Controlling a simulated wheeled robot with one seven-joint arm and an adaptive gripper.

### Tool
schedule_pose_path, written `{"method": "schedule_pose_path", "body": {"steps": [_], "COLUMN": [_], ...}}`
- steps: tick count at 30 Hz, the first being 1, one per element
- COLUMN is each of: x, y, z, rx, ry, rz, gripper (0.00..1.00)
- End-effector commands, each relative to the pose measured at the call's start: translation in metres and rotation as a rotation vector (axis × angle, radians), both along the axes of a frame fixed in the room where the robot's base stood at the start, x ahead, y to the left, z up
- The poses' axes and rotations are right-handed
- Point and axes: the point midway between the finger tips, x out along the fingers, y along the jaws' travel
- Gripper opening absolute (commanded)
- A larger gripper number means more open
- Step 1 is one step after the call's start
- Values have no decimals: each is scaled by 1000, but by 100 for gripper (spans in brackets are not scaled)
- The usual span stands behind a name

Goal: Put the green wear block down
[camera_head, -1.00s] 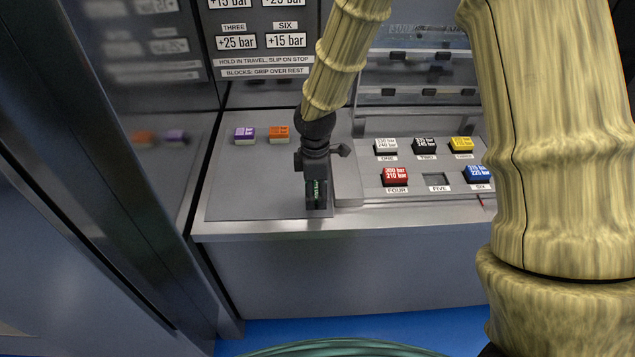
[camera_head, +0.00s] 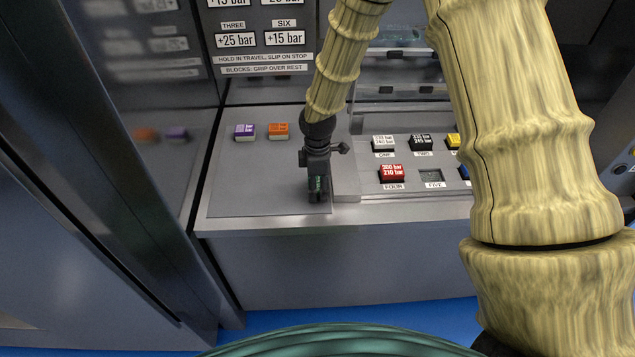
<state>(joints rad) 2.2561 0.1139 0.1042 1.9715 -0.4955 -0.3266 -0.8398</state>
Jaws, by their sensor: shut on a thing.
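The green wear block (camera_head: 318,184) is between the fingers of my gripper (camera_head: 318,188) in the head view, mostly hidden by them. My gripper is shut on it and points down over the front right part of the flat grey worktop (camera_head: 250,190), just left of the raised block rest. Whether the block touches the worktop I cannot tell. The slot labelled FIVE (camera_head: 431,175) on the rest is empty.
Purple (camera_head: 244,132) and orange (camera_head: 278,131) blocks stand at the back left of the worktop. White (camera_head: 383,143), black (camera_head: 420,142), yellow (camera_head: 454,141) and red (camera_head: 392,173) blocks sit in the rest. The worktop left of my gripper is clear.

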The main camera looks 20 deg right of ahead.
Motion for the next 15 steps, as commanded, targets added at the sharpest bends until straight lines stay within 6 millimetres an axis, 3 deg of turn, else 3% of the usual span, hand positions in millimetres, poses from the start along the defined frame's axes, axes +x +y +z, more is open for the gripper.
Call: {"method": "schedule_pose_path", "body": {"steps": [8,9,12,15], "x": [0,0,0,0], "y": [0,0,0,0], "z": [-3,-3,-3,-2], "rx": [0,0,0,0], "ry": [0,0,0,0], "rz": [0,0,0,0], "gripper": [31,60,78,78]}}
